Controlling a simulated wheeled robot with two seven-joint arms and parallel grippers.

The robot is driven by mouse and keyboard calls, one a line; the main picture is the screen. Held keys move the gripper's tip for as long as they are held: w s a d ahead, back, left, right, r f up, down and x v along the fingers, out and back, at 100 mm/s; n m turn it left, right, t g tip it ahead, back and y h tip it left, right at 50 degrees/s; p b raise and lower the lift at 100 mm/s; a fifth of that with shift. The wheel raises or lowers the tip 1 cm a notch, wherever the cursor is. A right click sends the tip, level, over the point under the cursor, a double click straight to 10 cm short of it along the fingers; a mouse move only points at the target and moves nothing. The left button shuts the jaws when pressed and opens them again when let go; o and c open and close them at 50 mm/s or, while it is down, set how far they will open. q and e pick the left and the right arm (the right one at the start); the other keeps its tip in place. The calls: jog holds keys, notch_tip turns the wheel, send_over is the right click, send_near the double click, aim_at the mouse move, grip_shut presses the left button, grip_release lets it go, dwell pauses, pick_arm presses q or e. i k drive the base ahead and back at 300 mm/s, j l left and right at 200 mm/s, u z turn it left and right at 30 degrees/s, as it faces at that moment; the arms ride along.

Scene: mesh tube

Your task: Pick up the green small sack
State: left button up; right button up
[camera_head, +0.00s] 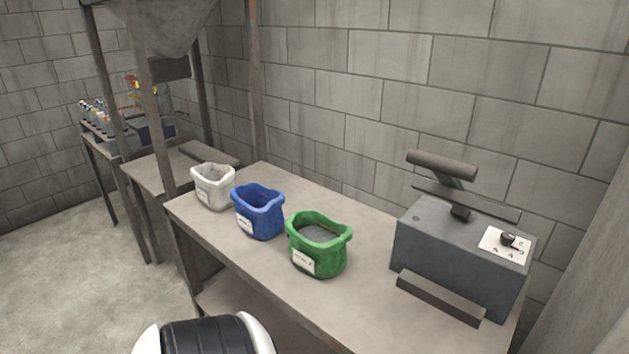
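The green small sack (318,262) stands upright and open-topped on the table (375,318), with a white label on its front and grey content inside. It is the rightmost of three sacks. The blue sack (258,222) stands close to its left, and the white sack (212,187) stands further left. Neither of my grippers is in view. Nothing is touching the green sack from above.
A grey machine (450,252) with a handle and a dial panel stands on the table to the right of the green sack. A block wall (400,100) runs behind the table. A metal frame with a hopper (160,25) rises at the left. Floor (90,270) is clear at left.

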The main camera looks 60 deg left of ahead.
aim_at(312, 242)
jog(key=k+j+u, duration=0.1)
jog(key=u, duration=0.35)
jog(key=k+j+u, duration=0.15)
jog(key=u, duration=0.35)
jog(key=k+j+u, duration=0.1)
jog(key=u, duration=0.35)
jog(key=j+u, duration=0.1)
jog(key=u, duration=0.25)
